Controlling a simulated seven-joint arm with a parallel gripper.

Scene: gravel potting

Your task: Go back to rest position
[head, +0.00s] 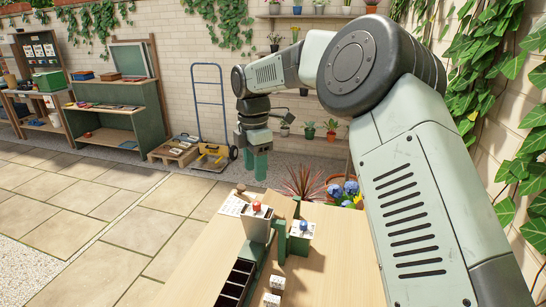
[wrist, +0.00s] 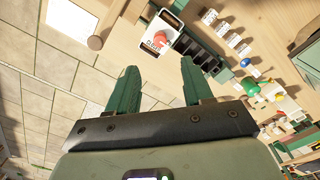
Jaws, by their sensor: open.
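My gripper (head: 257,165) hangs at the end of my raised arm, fingers down, beyond the far end of the wooden table (head: 330,262) in the head view. In the wrist view my gripper (wrist: 158,68) has its two green fingers spread apart with nothing between them. A white box with a red button (head: 258,222) stands on the table, apart from the fingers; it also shows in the wrist view (wrist: 152,46), beyond the fingertips.
A dark compartment tray (head: 235,282), small white labelled blocks (head: 277,283) and a white-and-green box (head: 301,238) occupy the table. A hand truck (head: 210,105) and potted plants stand behind. Open paving (head: 110,205) lies left.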

